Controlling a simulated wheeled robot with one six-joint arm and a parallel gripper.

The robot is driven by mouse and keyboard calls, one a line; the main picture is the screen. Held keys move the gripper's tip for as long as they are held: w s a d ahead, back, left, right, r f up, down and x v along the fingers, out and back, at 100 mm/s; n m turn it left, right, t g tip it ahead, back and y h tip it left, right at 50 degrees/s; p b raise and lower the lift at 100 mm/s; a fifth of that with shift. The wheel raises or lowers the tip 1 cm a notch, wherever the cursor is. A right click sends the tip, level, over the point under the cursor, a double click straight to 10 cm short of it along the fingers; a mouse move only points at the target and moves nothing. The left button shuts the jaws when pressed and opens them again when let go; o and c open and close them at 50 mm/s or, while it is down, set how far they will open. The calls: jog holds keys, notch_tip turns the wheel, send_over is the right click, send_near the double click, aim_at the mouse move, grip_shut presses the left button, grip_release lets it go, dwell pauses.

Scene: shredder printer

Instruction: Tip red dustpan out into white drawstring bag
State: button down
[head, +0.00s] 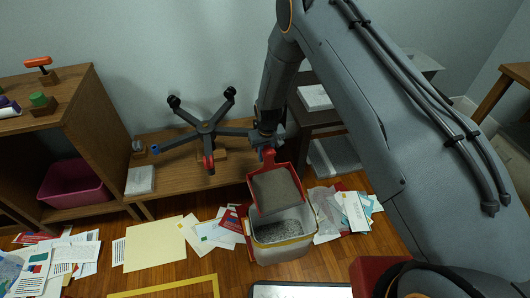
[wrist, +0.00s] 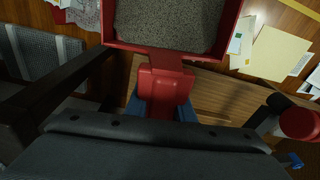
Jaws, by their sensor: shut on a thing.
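My gripper (head: 267,139) is shut on the handle of the red dustpan (head: 252,196). In the wrist view the handle (wrist: 165,88) sits between my blue fingertips, and the pan's red rim (wrist: 240,40) is at the top. Grey speckled material (head: 277,188) covers the pan's floor. In the head view the pan overlaps the back part of the opening of the white drawstring bag (head: 282,254). The bag stands open and upright on the floor, with a yellow band around its rim. Grey material shows inside it. The exact height of the pan above the rim is hard to tell.
Papers (head: 155,250) lie scattered on the wooden floor on both sides of the bag. A low wooden bench (head: 170,178) with an upturned chair base (head: 207,128) stands behind. A shelf with a pink bin (head: 73,183) is at left. A dark table (head: 318,120) is behind my arm.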

aim_at(270, 158)
jog(key=shift+s+d+r+t+p, duration=0.1)
jog(key=shift+s+d+t+p, duration=0.15)
jog(key=shift+s+t+p, duration=0.4)
jog(key=shift+d+r, duration=0.15)
jog(key=shift+d, duration=0.15)
jog(key=shift+s+r+t+y+b, duration=0.5)
jog(key=shift+s+b, duration=0.1)
jog(key=shift+b, duration=0.6)
jog(key=shift+a+r, duration=0.1)
jog(key=b, duration=0.5)
jog(key=shift+s+r, duration=0.1)
jog(key=shift+r, duration=0.25)
jog(key=b, duration=0.3)
jog(key=s+t+b, duration=0.1)
jog(key=b, duration=0.2)
jog(key=shift+s+d+r+y+b, duration=0.2)
jog(key=shift+d+r+y+b, duration=0.1)
jog(key=shift+d, duration=0.1)
